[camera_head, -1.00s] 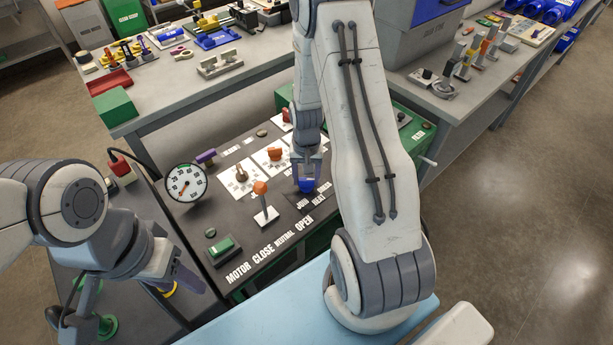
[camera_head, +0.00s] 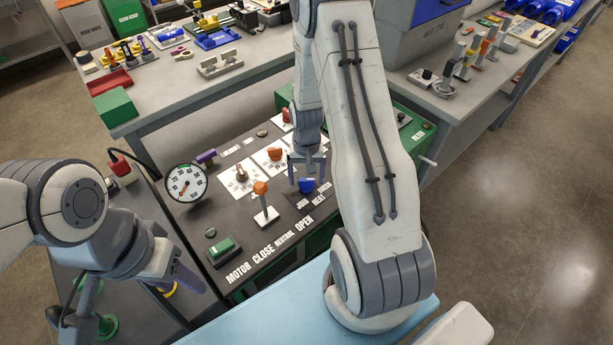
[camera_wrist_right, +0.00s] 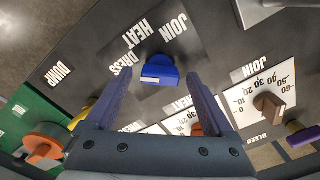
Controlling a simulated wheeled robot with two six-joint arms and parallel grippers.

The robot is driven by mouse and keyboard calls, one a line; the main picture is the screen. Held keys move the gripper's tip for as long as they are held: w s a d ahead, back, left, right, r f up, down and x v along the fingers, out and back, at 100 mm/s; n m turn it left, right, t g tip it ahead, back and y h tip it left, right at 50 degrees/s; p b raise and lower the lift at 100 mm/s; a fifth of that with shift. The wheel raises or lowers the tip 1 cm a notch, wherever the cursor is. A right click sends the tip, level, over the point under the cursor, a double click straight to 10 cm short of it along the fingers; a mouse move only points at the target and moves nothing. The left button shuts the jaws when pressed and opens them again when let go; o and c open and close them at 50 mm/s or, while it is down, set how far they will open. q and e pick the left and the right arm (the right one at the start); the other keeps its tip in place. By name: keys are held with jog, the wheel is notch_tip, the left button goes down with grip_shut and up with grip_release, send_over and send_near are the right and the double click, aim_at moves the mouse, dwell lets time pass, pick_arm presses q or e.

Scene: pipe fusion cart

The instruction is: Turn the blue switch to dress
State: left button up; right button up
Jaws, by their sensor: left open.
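The blue switch (camera_head: 307,186) is on the dark control panel, with the printed words JOIN, HEAT and DRESS beside it. In the right wrist view the blue switch (camera_wrist_right: 160,71) shows between my fingertips, its long side lying across the picture. DRESS is printed to its left, HEAT and JOIN above it. My right gripper (camera_head: 305,172) is open just above the switch, with the fingers apart on either side and a gap to it. My left gripper (camera_head: 186,277) is open at the lower left, away from the switch, partly hidden by its arm.
An orange-topped lever (camera_head: 262,196) stands left of the switch. Other knobs, including an orange knob (camera_head: 275,154), sit behind it. A round gauge (camera_head: 186,183) and a green motor switch (camera_head: 222,247) are further left. My right arm hides the panel's right part.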

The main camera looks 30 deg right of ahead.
aim_at(307, 179)
notch_tip(307, 179, up, 10)
jog(key=shift+r+b, duration=0.25)
jog(key=shift+b, duration=0.1)
dwell(0.5)
